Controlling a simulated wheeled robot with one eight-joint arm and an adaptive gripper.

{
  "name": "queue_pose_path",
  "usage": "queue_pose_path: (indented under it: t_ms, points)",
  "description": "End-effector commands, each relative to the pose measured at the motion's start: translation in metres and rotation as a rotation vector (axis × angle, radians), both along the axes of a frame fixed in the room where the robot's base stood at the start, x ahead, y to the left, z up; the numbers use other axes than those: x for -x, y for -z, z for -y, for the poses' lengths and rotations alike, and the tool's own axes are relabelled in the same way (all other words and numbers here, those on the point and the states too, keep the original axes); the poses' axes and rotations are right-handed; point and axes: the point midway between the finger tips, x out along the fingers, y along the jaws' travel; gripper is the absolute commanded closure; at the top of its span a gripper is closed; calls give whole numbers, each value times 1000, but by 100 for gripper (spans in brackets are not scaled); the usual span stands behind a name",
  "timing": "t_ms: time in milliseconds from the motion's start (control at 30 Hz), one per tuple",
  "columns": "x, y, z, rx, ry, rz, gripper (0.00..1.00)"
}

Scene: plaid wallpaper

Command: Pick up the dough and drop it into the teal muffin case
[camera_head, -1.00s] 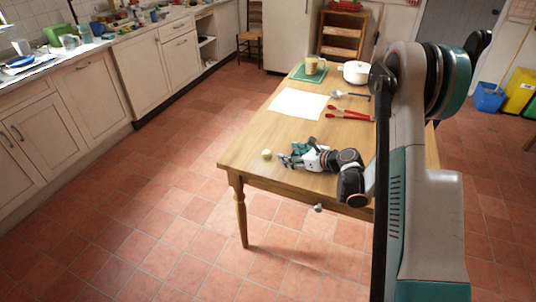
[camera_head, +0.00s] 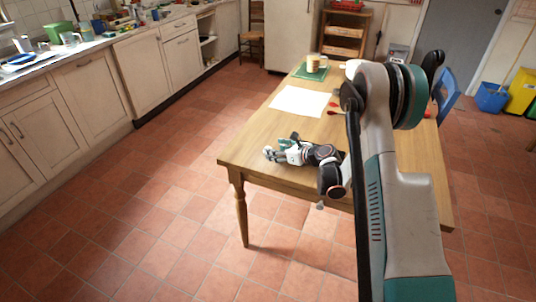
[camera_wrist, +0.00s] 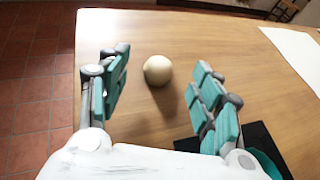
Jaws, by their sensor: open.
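The dough (camera_wrist: 157,70) is a small pale cream ball on the wooden table (camera_wrist: 180,30). In the wrist view it sits between the fingertips of my gripper (camera_wrist: 162,62), with gaps on both sides. My gripper has teal finger pads and is open and empty. In the head view my gripper (camera_head: 270,153) is low over the table's near left end, and the dough cannot be made out there. A teal curved edge (camera_wrist: 266,162) shows on a black flat piece (camera_wrist: 235,143) beside the right finger; I cannot tell if it is the muffin case.
A white sheet (camera_head: 299,101), a green mat with a mug (camera_head: 313,63) and a partly hidden white pot (camera_head: 352,68) are farther back on the table. Red-handled utensils (camera_head: 334,111) lie near my arm. The table's left edge is close to my gripper.

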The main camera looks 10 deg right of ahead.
Motion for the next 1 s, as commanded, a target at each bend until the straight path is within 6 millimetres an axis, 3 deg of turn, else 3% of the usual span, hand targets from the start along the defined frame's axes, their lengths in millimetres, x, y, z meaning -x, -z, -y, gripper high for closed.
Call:
queue_pose_path:
  t_ms: [233,500,567,700,1000]
  points:
    - [-28,19,-16,2,-2,0,41]
    - [-33,18,-19,1,0,0,41]
    - [-33,18,-19,1,0,0,52]
    - [-33,18,-19,1,0,0,84]
    - [-32,18,-19,1,0,0,87]
